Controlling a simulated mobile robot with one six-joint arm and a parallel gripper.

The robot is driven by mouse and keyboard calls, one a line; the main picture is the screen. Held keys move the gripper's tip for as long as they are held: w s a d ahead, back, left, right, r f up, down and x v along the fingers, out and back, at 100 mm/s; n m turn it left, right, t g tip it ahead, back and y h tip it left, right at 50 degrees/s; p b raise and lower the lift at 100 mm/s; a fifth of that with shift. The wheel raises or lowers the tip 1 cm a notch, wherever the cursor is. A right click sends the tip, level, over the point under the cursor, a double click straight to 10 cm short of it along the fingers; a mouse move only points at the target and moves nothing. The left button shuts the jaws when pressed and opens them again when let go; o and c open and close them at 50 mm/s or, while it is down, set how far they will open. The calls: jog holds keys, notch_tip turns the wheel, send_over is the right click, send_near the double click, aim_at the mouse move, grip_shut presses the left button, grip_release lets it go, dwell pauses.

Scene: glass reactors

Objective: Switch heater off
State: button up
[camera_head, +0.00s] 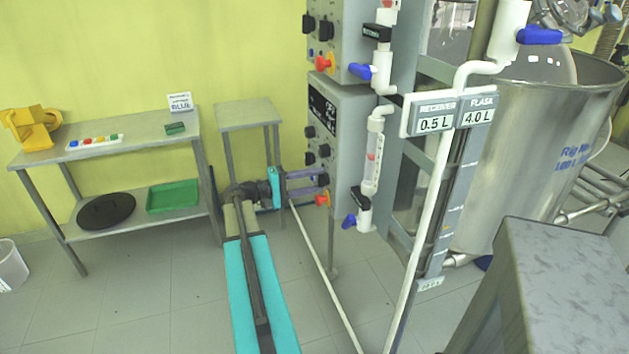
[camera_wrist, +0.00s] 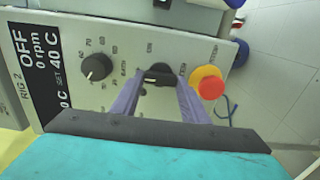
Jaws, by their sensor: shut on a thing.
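The grey control panel (camera_wrist: 72,35) fills much of the wrist view and carries the label RIG 2. Its black display (camera_wrist: 40,45) reads OFF, 0 rpm and SET 40 C; the lowest reading is partly cut off. My gripper (camera_wrist: 158,82) has its two purple fingers shut on a black knob (camera_wrist: 158,72), one finger on each side. The small labels around this knob are too blurred to read surely. In the head view my gripper (camera_head: 322,180) reaches the lower control box (camera_head: 345,125) from the left; the gripped knob is hidden there.
A black dial knob (camera_wrist: 96,66) with a number scale sits left of the gripped knob. A red button on a yellow base (camera_wrist: 208,82) sits close to the right finger. White pipes and a glass tube (camera_head: 373,155) stand right of the box. A side table (camera_head: 140,135) is at left.

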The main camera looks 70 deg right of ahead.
jog(key=o, duration=1.1)
jog(key=shift+c, duration=0.2)
jog(key=shift+w, duration=0.1)
jog(key=b+v, duration=0.2)
jog(key=v, duration=1.1)
jog(key=shift+w+a, duration=0.2)
jog(key=shift+a, duration=0.05)
jog(key=shift+w, duration=0.1)
